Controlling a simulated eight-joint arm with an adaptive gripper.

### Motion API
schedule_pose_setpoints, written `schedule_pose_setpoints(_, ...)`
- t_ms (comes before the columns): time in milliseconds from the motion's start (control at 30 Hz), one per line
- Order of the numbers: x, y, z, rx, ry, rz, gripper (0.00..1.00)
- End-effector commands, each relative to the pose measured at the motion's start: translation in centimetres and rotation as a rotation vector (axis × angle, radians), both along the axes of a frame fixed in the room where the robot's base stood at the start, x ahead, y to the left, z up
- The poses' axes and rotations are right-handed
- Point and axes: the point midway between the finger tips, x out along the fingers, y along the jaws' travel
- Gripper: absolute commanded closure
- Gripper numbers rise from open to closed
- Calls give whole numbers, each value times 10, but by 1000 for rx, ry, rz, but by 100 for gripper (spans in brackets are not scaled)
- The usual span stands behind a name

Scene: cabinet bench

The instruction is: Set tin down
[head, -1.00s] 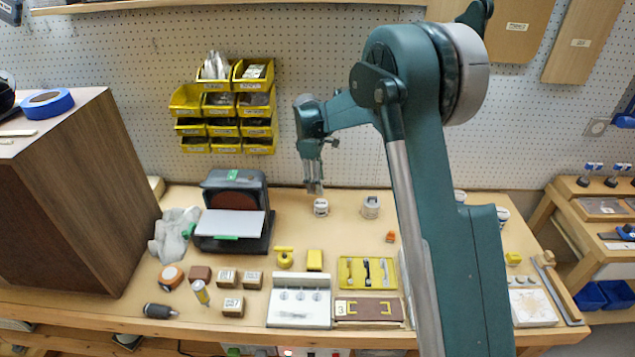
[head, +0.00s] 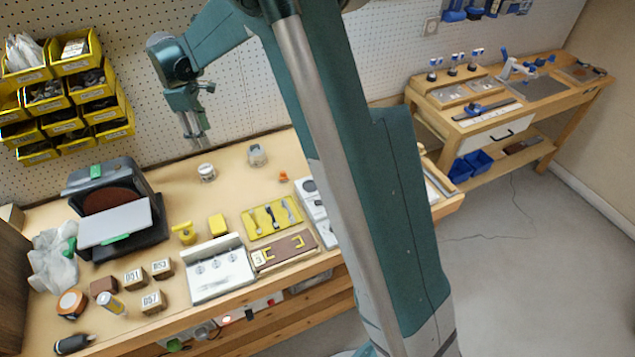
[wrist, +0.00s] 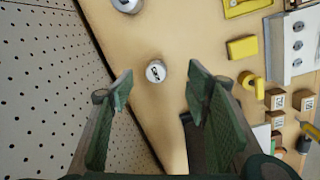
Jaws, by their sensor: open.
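A small round tin (head: 207,172) with a pale lid stands upright on the bench top near the pegboard wall. It also shows in the wrist view (wrist: 156,71), ahead of my fingertips with dark marks on its lid. My gripper (head: 203,146) is above the tin, with a gap between them. In the wrist view my gripper (wrist: 157,88) has its two green fingers spread wide, with nothing between them.
A second round container (head: 257,155) stands to the tin's right, with a small orange item (head: 283,176) beyond. A disc sander (head: 112,212) is at left. Yellow bins (head: 70,95) hang on the pegboard. Bench top around the tin is clear.

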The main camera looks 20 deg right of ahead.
Motion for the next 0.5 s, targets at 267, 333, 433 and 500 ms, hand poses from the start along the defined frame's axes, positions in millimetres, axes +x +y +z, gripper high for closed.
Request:
schedule_pose_setpoints(267, -37, -31, 45, 31, -59, -111, 52)
schedule_pose_setpoints(333, -46, -38, 55, 39, -74, -139, 52)
schedule_pose_setpoints(433, -61, -48, 68, 51, -94, -179, 52)
schedule_pose_setpoints(500, -71, -55, 77, 59, -110, -206, 52)
